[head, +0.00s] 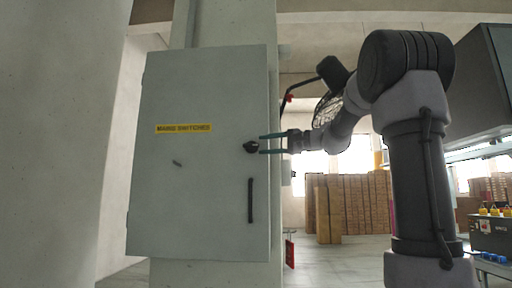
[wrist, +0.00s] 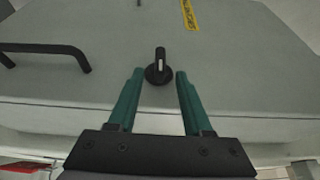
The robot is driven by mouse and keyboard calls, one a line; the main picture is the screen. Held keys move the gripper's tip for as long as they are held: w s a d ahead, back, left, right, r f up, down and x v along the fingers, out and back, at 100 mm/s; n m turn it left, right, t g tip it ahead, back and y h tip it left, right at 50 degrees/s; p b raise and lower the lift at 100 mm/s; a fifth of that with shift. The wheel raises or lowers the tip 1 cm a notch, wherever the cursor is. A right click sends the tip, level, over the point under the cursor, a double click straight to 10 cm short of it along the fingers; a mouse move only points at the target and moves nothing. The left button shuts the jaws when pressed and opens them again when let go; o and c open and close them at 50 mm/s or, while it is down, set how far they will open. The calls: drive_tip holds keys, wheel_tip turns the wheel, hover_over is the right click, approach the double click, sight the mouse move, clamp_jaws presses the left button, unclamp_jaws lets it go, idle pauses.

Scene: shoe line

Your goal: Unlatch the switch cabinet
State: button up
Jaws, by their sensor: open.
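The grey switch cabinet (head: 190,185) hangs on a pillar, its door shut. A yellow label (head: 183,128) is on the door and partly shows in the wrist view (wrist: 190,14). A black latch knob (head: 251,147) sits near the door's right edge. In the wrist view the knob (wrist: 158,68) has a raised grip with a pale mark, in line with the fingers. A black bar handle (head: 250,200) is below it and at the left in the wrist view (wrist: 50,50). My gripper (head: 262,144) is open, its green fingertips (wrist: 159,72) on either side of the knob, with visible gaps.
A wire-guarded fan (head: 325,105) stands behind my arm. Stacked cardboard boxes (head: 350,200) are at the back. A bench with small items (head: 492,235) is at the right edge.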

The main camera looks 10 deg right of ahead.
drive_tip(key=v, duration=0.5)
drive_tip(key=shift+s+d, duration=0.1)
drive_tip(key=shift+d, duration=0.1)
drive_tip(key=s+a+f+n+g+h, duration=0.1)
drive_tip(key=s+a+f+g+h, duration=0.4)
drive_tip(key=s+f, duration=0.8)
drive_tip(key=s+d+f+n+h, duration=0.1)
drive_tip(key=s+f+h, duration=0.2)
drive_tip(key=s+f, duration=0.2)
drive_tip(key=s+f+n+h, duration=0.2)
drive_tip(key=s+f, duration=0.3)
drive_tip(key=f, duration=0.6)
drive_tip(key=shift+s+d+h, duration=0.35)
drive_tip(key=shift+h, duration=0.55)
